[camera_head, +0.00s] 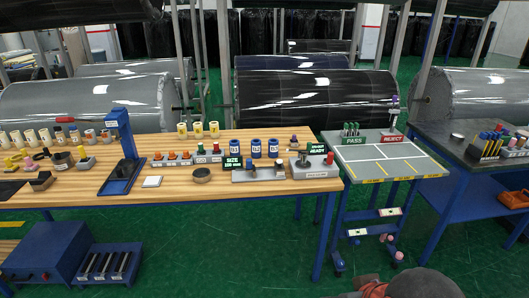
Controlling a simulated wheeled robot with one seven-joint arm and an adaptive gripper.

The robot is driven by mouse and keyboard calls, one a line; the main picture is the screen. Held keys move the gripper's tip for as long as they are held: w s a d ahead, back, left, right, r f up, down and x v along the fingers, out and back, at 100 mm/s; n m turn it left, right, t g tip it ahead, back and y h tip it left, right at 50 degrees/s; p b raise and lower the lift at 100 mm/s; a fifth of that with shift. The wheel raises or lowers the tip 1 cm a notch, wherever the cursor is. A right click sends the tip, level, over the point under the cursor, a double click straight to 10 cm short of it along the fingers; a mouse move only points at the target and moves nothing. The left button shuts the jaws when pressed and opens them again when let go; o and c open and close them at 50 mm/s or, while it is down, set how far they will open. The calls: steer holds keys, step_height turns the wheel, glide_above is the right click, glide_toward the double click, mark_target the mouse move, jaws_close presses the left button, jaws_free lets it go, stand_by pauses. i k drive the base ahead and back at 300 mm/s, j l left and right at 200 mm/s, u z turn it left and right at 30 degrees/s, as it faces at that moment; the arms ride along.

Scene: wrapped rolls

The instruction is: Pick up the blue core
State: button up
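Three blue cores stand upright in a row on the wooden table, right of its middle: a left one (235,147), a middle one (256,148) and a right one (273,148). Each has a small pale label, too small to read for sure. A green sign reading SIZE (233,162) stands in front of the left one and hides its lower part. My gripper's fingers do not show. A dark rounded shape and a reddish-brown part at the bottom edge look like parts of my own arm, well apart from the cores.
The wooden table (220,190) also holds a blue stand (120,170), a dark round dish (202,175), yellow-topped cores (197,129) behind, and a grey box with a red knob (314,168). A grey marked cart (385,152) stands right. Green floor is open in front.

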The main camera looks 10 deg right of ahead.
mark_target(256, 148)
steer(key=i+j, duration=0.1)
steer(key=i, duration=0.55)
steer(key=i+j, duration=0.15)
steer(key=i, duration=0.5)
steer(key=i+j, duration=0.1)
steer(key=i, duration=0.55)
steer(key=i+j, duration=0.15)
steer(key=i, duration=0.5)
